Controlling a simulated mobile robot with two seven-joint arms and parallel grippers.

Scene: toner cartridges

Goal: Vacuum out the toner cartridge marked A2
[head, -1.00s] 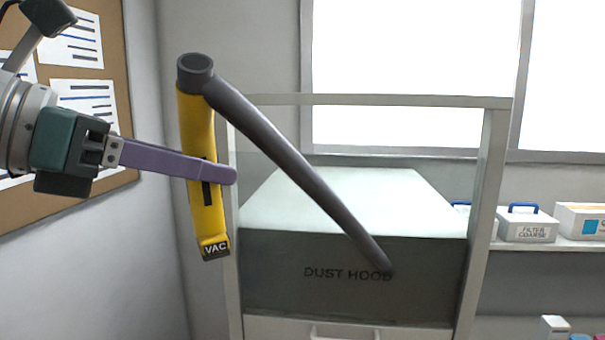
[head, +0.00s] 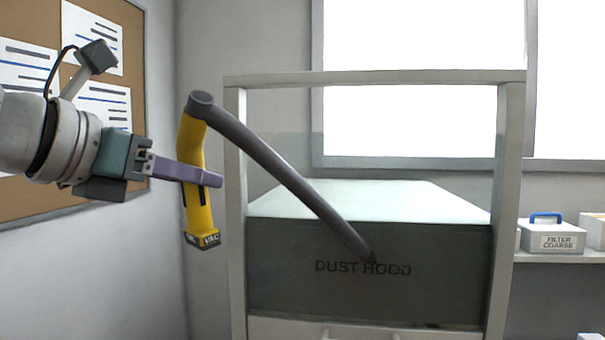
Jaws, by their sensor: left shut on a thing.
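A yellow vacuum handle (head: 194,150) marked VAC is in the head view at left of centre. It hangs nearly upright, its dark VAC end at the bottom. A long dark grey tube (head: 285,172) runs from its top down to the right, in front of the dust hood. My left gripper (head: 212,178) has purple fingers and is shut on the yellow handle at its middle, holding it in the air. My right gripper is not in view. No toner cartridge marked A2 can be seen.
The dust hood (head: 300,295), a framed box with a clear upper panel, stands ahead. A shelf (head: 560,257) at right holds a box labelled FILTER COARSE (head: 552,238). A cork board (head: 30,190) hangs on the left wall, behind my left arm.

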